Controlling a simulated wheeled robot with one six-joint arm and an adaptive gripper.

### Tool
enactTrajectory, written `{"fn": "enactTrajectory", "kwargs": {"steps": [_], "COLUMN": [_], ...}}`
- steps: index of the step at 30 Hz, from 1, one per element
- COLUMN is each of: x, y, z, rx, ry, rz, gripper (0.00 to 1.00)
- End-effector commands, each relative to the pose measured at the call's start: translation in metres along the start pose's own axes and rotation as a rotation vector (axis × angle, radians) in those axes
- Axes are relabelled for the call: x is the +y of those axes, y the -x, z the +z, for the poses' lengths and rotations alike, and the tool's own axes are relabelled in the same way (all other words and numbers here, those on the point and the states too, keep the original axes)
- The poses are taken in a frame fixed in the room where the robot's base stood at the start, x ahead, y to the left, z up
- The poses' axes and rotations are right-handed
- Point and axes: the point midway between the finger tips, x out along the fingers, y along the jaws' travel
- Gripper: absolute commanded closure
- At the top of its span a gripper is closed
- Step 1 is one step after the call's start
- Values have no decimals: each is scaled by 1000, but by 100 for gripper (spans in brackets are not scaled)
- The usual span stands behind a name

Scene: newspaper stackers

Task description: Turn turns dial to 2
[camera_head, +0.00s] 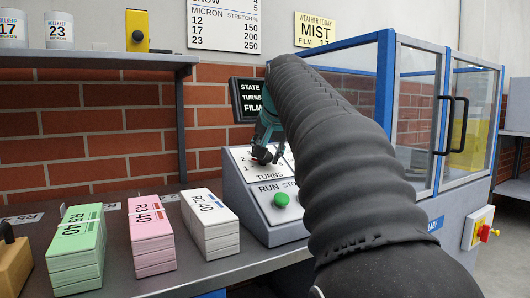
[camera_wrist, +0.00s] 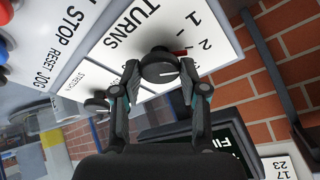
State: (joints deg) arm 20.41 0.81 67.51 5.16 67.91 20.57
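In the head view, my gripper (camera_head: 262,156) is at the dial on the console (camera_head: 250,200), and my arm hides part of the panel.
A green button (camera_head: 281,199) sits lower on the console. A dark display (camera_head: 247,99) stands behind the panel. Green (camera_head: 78,240), pink (camera_head: 151,232) and white (camera_head: 209,222) paper stacks stand on the bench to the left. A glass-doored, blue-framed machine (camera_head: 420,120) is at right.

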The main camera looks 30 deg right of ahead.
Motion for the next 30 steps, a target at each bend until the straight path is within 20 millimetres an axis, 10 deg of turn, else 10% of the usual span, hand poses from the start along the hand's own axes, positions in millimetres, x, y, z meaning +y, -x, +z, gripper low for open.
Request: {"fn": "enactTrajectory", "kwargs": {"steps": [16,30], "x": [-1,0], "y": [10,95], "z": [0,-1], "rx": [2,3], "ry": [0,-1], "rz": [-1,-1], "gripper": [33,33]}}
